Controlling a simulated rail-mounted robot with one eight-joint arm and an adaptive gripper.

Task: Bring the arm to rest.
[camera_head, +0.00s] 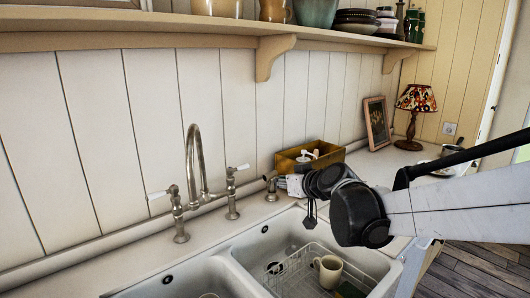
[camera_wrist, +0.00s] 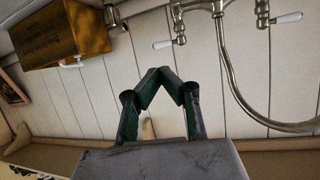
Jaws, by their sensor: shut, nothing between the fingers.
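My arm (camera_head: 410,205) reaches in from the right in the head view, over the right basin of the sink. Its end is bent near the back of the counter, between the tap and a wooden box. In the wrist view my gripper (camera_wrist: 165,75) is shut, its dark green fingers meeting at the tips with nothing between them. The wall panels lie behind the fingers, and the picture is upside down. In the head view the fingers are too small and dark to read clearly.
A tall tap (camera_head: 193,165) stands left of the arm's end. A wooden box (camera_head: 332,157) stands just behind it. The right basin holds a wire rack (camera_head: 290,275) and a mug (camera_head: 328,268). A lamp (camera_head: 414,103) and picture frame (camera_head: 377,123) stand farther right. A shelf (camera_head: 130,40) runs above.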

